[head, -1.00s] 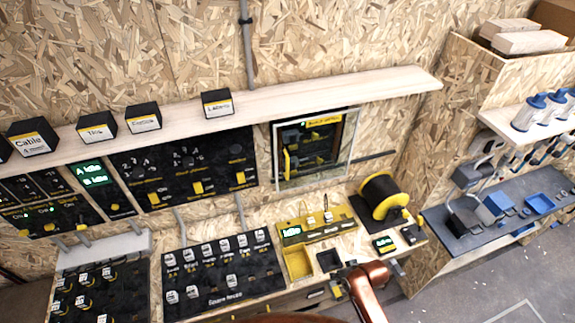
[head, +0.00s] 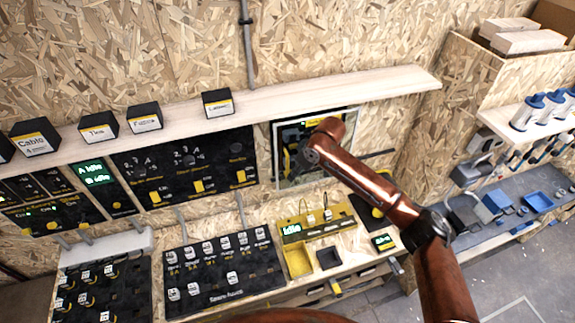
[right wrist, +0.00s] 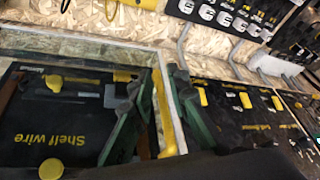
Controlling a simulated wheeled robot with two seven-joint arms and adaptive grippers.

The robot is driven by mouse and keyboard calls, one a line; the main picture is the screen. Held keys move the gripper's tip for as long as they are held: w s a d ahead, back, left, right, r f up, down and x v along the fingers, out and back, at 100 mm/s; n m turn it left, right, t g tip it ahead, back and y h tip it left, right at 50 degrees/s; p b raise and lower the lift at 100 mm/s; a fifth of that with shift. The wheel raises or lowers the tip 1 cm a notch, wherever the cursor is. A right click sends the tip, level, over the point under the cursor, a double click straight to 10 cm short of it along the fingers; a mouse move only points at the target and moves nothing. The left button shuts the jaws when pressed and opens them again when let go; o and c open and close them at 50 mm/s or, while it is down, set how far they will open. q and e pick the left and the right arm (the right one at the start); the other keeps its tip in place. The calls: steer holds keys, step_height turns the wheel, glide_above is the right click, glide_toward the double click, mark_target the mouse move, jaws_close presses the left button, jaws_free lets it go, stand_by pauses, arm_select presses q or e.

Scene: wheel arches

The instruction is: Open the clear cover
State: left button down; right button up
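The clear cover (head: 279,142) is a framed see-through pane over a black and yellow wall panel in the head view. It looks shut, though my right arm hides much of it. Its contents and pale frame edge fill the left of the right wrist view (right wrist: 60,105). My right gripper (right wrist: 158,82) has two dark green fingers, spread apart on either side of a yellow upright bar (right wrist: 163,120) by the frame edge. I cannot tell whether they touch it. In the head view this gripper is mostly hidden behind the arm's end. My left gripper is not in view.
A wooden shelf (head: 285,100) with black labelled boxes runs above the panel. Below stands a bench with a yellow tray (head: 297,262), a small display (head: 384,242) and a spare-parts board (head: 225,275). Other black switch panels (head: 185,170) lie left of the cover.

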mark_target(288, 166)
step_height(288, 166, up, 8)
steer(key=w, duration=0.1)
steer(key=shift+p+x, duration=0.55)
steer(key=shift+x, duration=3.5)
steer(key=shift+w, duration=0.1)
steer(key=shift+c, duration=0.5)
jaws_close()
